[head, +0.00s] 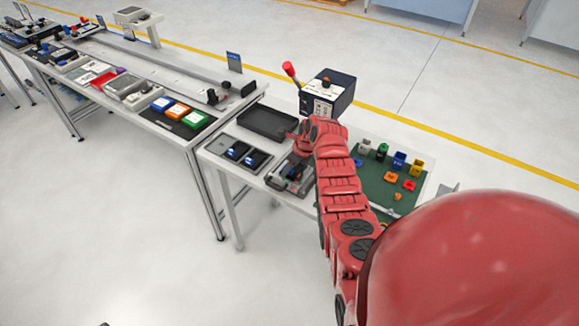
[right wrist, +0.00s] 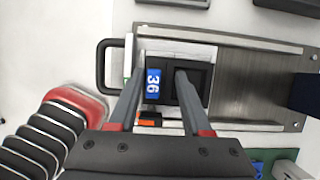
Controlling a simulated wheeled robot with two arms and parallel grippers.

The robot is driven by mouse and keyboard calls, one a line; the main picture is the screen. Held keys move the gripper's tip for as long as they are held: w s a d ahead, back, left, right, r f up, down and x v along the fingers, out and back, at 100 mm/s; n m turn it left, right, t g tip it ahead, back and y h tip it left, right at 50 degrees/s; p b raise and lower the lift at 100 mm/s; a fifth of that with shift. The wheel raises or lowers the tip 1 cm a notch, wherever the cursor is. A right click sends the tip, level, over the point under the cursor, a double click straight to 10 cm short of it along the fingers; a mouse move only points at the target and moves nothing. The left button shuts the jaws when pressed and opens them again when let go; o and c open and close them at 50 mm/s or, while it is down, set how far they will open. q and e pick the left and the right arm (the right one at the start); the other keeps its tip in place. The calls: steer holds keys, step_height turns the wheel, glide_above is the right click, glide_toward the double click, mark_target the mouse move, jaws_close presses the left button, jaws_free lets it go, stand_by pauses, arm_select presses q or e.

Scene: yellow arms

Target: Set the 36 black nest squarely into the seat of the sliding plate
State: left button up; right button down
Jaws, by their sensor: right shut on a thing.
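The black nest (right wrist: 204,78) has a blue label with a white 36 and a dark recess. In the right wrist view it lies over the pale sliding plate (right wrist: 178,48), its sides looking roughly parallel to the plate's edges. I cannot tell whether it is fully down in the seat, which it hides. My right gripper (right wrist: 160,72) is shut on the nest, one finger left of the label and the other at the recess. In the head view the gripper (head: 298,172) is small and partly hidden over the slide fixture (head: 280,184). My left gripper is not in view.
A metal track (right wrist: 255,88) runs right from the plate; a black handle (right wrist: 103,66) sticks out left. A red-lever machine (head: 326,98) and an empty dark tray (head: 268,123) stand behind. A grey tray (head: 226,144) with blue-labelled black pieces is left; a green mat (head: 375,178) with small parts is right.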

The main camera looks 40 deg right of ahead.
steer(key=shift+f, duration=0.45)
stand_by(0.4)
steer(key=shift+c, duration=2.1)
jaws_free()
steer(key=shift+o, duration=0.8)
steer(key=shift+f, duration=0.1)
steer(key=shift+a, duration=0.1)
